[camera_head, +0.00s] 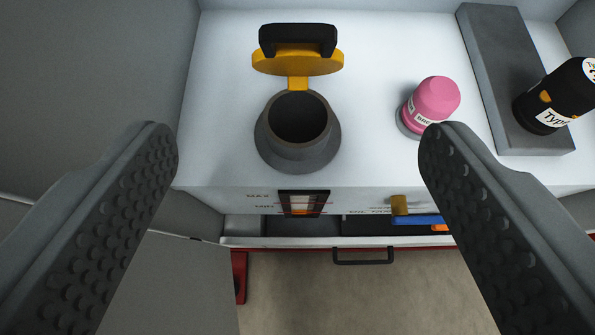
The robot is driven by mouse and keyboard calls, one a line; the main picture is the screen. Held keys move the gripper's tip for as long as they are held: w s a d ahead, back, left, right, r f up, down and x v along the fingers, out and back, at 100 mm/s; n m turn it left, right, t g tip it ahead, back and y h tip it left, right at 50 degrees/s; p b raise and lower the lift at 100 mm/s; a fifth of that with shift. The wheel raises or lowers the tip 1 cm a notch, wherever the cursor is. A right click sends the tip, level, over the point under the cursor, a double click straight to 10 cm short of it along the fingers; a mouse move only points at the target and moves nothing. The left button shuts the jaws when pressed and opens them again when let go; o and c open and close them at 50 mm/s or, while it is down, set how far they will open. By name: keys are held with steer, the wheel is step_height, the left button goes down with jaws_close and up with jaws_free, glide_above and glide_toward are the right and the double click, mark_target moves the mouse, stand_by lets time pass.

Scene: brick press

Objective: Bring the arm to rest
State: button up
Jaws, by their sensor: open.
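My gripper (298,158) is open, with its two dark studded fingers wide apart at the left and right of the camera view. Nothing is between the fingers. Beyond them on a white machine top (222,110) is a grey round port (298,150) with a dark opening. Its yellow lid (298,62) with a black handle (298,40) stands raised behind it. The rest of my arm is not in view.
A pink-capped bottle (435,100) stands right of the port. A black bottle (556,95) with a label is on a grey raised block (500,60). Below the front panel, a drawer with a dark handle (363,257) is partly open and holds blue and orange items. Grey walls flank the machine.

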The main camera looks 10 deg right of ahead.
steer(key=s+r+n+t+y, duration=0.1)
steer(key=s+r+t, duration=0.1)
steer(key=s+r, duration=0.85)
steer(key=s+r+t+y, duration=0.1)
steer(key=s+r, duration=0.7)
steer(key=r, duration=0.6)
steer(key=s+r+t, duration=0.1)
steer(key=s+r, duration=0.2)
steer(key=s, duration=0.7)
steer(key=s+d+r+t, duration=0.1)
steer(key=s+r, duration=0.3)
steer(key=s, duration=0.6)
steer(key=s+r+n+t, duration=0.1)
steer(key=s+r, duration=0.3)
steer(key=s, duration=0.5)
steer(key=shift+s+d, duration=0.15)
steer(key=shift+s, duration=0.25)
steer(key=shift+r, duration=0.1)
